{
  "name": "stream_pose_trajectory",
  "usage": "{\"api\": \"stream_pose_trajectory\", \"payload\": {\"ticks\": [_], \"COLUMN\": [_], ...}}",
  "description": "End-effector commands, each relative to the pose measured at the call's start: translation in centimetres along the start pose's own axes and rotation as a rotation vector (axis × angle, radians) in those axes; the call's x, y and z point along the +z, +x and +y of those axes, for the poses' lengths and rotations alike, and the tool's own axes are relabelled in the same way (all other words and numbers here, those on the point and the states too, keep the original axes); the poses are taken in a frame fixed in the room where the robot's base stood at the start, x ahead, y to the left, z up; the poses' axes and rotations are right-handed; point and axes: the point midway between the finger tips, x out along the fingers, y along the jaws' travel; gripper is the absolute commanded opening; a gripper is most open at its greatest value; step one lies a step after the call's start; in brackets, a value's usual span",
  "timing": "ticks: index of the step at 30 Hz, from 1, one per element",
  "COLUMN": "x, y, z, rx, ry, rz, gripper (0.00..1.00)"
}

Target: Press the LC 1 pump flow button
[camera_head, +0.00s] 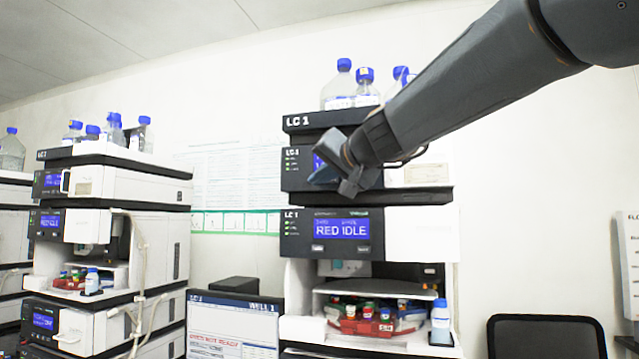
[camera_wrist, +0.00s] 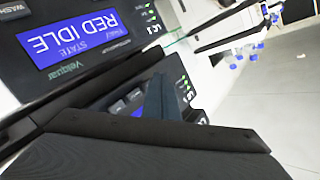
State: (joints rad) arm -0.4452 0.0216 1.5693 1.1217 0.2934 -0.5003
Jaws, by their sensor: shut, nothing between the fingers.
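The LC 1 stack stands right of centre in the head view. Its upper module, the likely pump, has a dark panel (camera_head: 293,171) with an LC 1 label and a blue screen mostly hidden by my gripper (camera_head: 335,180). My gripper is shut and empty, in front of this panel; I cannot tell whether it touches. In the wrist view, my gripper (camera_wrist: 160,82) covers part of a dark panel with small buttons (camera_wrist: 126,102). Their labels are unreadable, so I cannot tell which is flow.
Below is another LC 1 panel with a RED IDLE screen (camera_head: 341,230). Blue-capped bottles (camera_head: 338,88) stand on top. An open tray of vials (camera_head: 365,322) is lower down. A second stack (camera_head: 105,190) stands left, a monitor (camera_head: 233,325) between, a chair (camera_head: 546,338) right.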

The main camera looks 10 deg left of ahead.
Motion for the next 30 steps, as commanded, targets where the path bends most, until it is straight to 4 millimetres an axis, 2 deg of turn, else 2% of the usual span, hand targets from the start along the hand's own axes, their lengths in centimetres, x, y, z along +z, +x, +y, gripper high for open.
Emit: {"api": "stream_pose_trajectory", "payload": {"ticks": [14, 30], "x": [0.4, 2.6], "y": [-0.6, -3.7], "z": [-0.4, -2.7], "rx": [-0.001, -0.001], "ry": [-0.001, -0.001], "rz": [0.001, 0.001], "gripper": [0.00, 0.00]}}
